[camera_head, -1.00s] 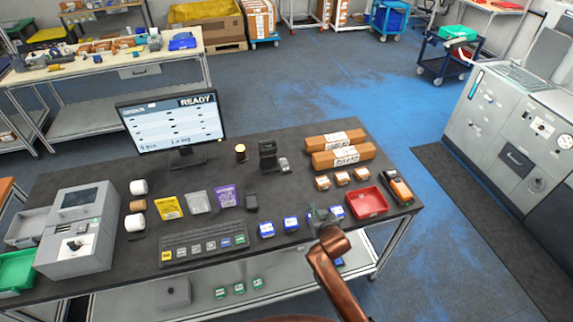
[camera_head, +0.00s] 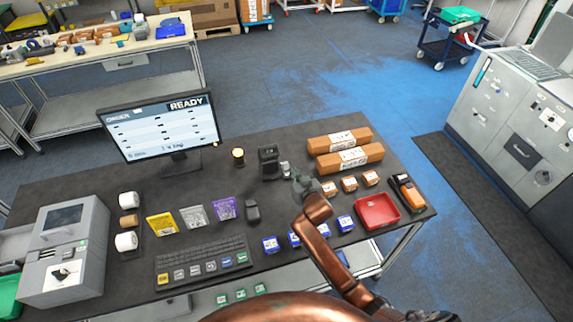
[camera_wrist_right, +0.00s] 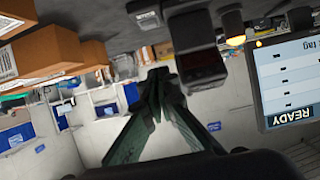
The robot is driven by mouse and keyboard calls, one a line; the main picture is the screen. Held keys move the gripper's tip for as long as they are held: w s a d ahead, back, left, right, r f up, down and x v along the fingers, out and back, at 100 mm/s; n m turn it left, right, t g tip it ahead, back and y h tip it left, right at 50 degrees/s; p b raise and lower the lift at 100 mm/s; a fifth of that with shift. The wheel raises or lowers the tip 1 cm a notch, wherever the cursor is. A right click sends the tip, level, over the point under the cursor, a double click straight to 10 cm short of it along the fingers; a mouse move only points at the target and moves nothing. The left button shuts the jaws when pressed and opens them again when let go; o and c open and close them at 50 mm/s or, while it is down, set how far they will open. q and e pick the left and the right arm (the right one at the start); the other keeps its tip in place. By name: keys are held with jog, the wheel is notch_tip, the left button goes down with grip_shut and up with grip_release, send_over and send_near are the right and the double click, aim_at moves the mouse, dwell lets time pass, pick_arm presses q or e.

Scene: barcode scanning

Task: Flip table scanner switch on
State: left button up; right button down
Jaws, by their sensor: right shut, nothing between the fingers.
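The table scanner (camera_head: 268,161) is a black upright unit behind the middle of the dark table. A small grey box (camera_head: 284,168), which looks like its switch, sits at its right side; its lever position is too small to tell. My right gripper (camera_head: 299,178) is shut and empty, just right of and in front of that grey box. I cannot tell whether they touch. In the right wrist view the picture is upside down; the closed fingertips (camera_wrist_right: 160,74) point toward the black scanner (camera_wrist_right: 202,66), beside its dark window. My left gripper is not in view.
A monitor (camera_head: 160,128) reading READY and a lit amber lamp (camera_head: 238,155) stand left of the scanner. Long cartons (camera_head: 345,158) and small brown boxes (camera_head: 349,184) lie to the right. A red tray (camera_head: 377,211), blue boxes (camera_head: 270,245) and a keyboard (camera_head: 202,262) are nearer the front.

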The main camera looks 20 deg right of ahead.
send_over(289, 167)
jog(key=s+a, duration=0.1)
jog(key=s, duration=0.2)
notch_tip(289, 167, down, 4)
jog(key=shift+w+r+b, duration=0.1)
jog(key=shift+r+b, duration=0.15)
jog(key=shift+b, duration=0.1)
notch_tip(289, 167, down, 3)
jog(key=shift+r, duration=0.2)
jog(key=shift+s+f, duration=0.25)
jog(key=shift+f, duration=0.5)
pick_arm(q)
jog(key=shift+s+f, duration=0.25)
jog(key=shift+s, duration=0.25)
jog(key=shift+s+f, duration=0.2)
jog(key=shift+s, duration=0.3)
